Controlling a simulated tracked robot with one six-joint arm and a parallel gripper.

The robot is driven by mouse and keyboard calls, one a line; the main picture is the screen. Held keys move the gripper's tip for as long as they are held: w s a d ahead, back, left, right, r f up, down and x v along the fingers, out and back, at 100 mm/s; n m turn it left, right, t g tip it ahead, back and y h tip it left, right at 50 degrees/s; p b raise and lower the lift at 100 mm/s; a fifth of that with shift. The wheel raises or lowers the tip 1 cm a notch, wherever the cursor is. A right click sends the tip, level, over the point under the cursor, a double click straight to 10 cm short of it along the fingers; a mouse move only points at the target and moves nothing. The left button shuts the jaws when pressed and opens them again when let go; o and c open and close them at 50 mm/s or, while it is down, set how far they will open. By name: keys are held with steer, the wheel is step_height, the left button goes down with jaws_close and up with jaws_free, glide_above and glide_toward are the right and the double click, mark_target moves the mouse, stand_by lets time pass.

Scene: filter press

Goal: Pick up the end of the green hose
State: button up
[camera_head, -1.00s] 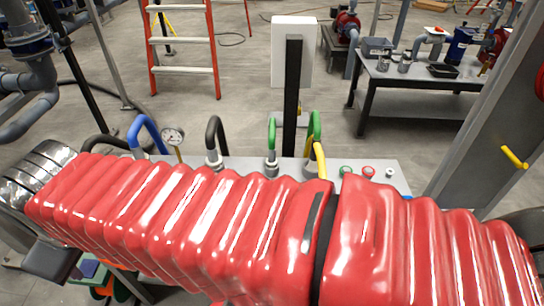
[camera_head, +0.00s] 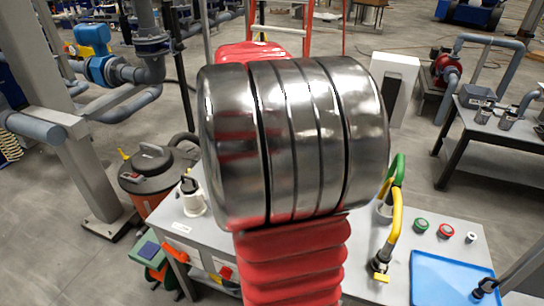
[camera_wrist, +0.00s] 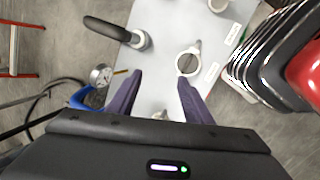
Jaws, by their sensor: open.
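The green hose (camera_head: 398,170) rises in a short arch just right of my arm in the head view. No green hose shows in the wrist view. My gripper (camera_wrist: 159,78) is open and empty in the wrist view, its two dark purple fingers apart above the grey bench top. My arm hides it in the head view.
In the wrist view, a black hose (camera_wrist: 108,29), a pressure gauge (camera_wrist: 100,75) and a white ring fitting (camera_wrist: 188,62) are near the fingers. A yellow hose (camera_head: 394,228), buttons (camera_head: 421,225) and a blue tray (camera_head: 440,280) are right of my arm.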

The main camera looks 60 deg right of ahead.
steer(key=s+d+f+n+g, duration=0.1)
steer(key=s+d+f, duration=0.3)
steer(key=s+d, duration=0.4)
steer(key=s+d+f+n+g, duration=0.1)
steer(key=s+d+f, duration=0.4)
steer(key=d, duration=0.8)
steer(key=s+g, duration=0.1)
steer(key=s, duration=0.2)
steer(key=shift+f+n+g+y, duration=0.15)
steer(key=shift+n+g+y, duration=0.15)
steer(key=shift+n+y, duration=0.1)
steer(key=x, duration=0.8)
steer(key=shift+f, duration=0.3)
steer(key=shift+x, duration=2.6)
steer(key=shift+d, duration=0.15)
